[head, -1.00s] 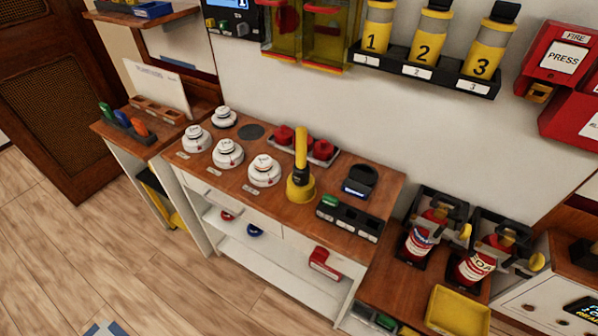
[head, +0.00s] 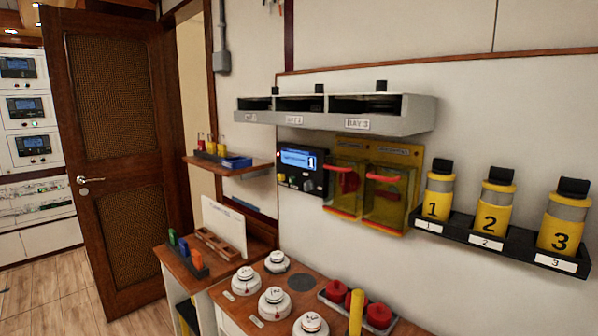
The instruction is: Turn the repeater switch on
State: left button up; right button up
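No switch with a readable "repeater" label shows in the head view. A dark wall unit (head: 303,170) with a lit blue display reading "1" hangs at the middle, with small knobs or buttons under the display. I cannot tell the position of these controls. Two yellow see-through covers (head: 376,185) with red parts hang just to its right. Neither of my grippers is in the picture.
A wooden-topped cabinet (head: 228,307) with several white round detectors stands below. A rack (head: 500,245) holds yellow canisters 1, 2 and 3 at right. A grey bay shelf (head: 420,112) juts out above. A brown door (head: 118,160) stands at left, with bare floor beside it.

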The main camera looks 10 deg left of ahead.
aim_at(309, 185)
jog(key=i+j+z, duration=0.2)
jog(key=j+z, duration=0.15)
jog(key=i+j+z, duration=0.15)
jog(key=j+z, duration=0.15)
jog(key=i+j+z, duration=0.1)
jog(key=j+z, duration=0.25)
jog(key=j, duration=0.15)
